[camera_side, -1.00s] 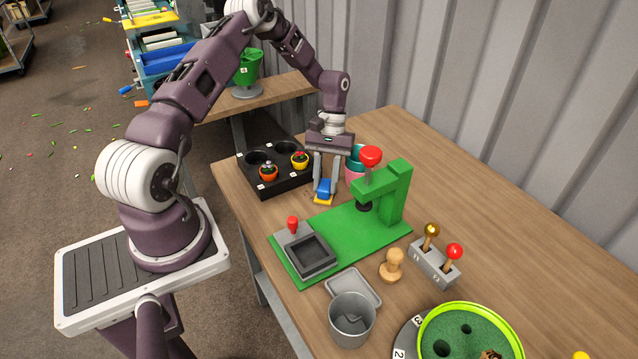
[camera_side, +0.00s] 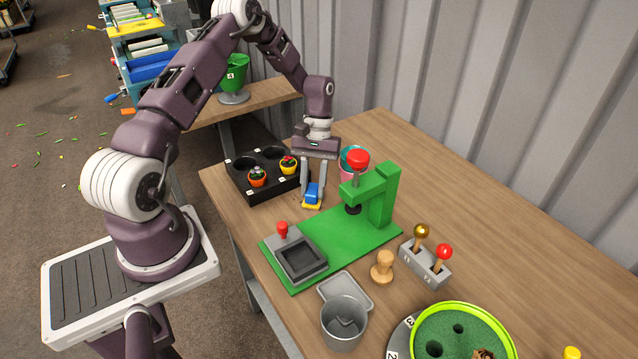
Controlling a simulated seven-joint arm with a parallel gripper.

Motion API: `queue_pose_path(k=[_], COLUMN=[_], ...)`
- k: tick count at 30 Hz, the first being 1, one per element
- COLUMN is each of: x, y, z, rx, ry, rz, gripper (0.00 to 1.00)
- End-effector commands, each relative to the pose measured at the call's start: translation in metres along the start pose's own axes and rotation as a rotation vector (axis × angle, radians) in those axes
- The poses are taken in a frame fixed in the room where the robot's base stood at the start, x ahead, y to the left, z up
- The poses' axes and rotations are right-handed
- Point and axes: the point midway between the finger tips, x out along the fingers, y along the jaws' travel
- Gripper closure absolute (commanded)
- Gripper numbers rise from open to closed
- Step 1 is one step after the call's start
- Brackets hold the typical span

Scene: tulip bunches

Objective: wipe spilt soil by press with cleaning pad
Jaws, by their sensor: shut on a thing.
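My gripper (camera_side: 313,187) points down and is shut on the cleaning pad, which has a blue grip (camera_side: 313,193) and a yellow base (camera_side: 311,206). The pad is at the tabletop, between the black pot tray and the green press. The press (camera_side: 375,205) has a red knob on top and a green base plate. A few small dark specks, perhaps soil, show on the table just left of the pad. The pad and fingers hide part of that spot, so I cannot tell how much soil lies there.
The black tray (camera_side: 235,167) holds an orange and a yellow pot. Pink and teal pots (camera_side: 354,160) stand behind the gripper. A lever box (camera_side: 425,262), a wooden stamp (camera_side: 382,267), a grey cup (camera_side: 344,322) and a green round tray (camera_side: 463,310) stand nearer.

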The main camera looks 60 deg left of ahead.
Motion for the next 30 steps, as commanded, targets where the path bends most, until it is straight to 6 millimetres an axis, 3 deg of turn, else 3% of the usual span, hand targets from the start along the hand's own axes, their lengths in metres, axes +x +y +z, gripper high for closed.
queue_pose_path(k=[21,30], x=[0.018,0.019], y=[-0.046,-0.054], z=[0.042,0.038], rx=[-0.001,-0.002], ry=[-0.004,0.0], rz=[-0.003,0.0], gripper=[1.0,1.0])
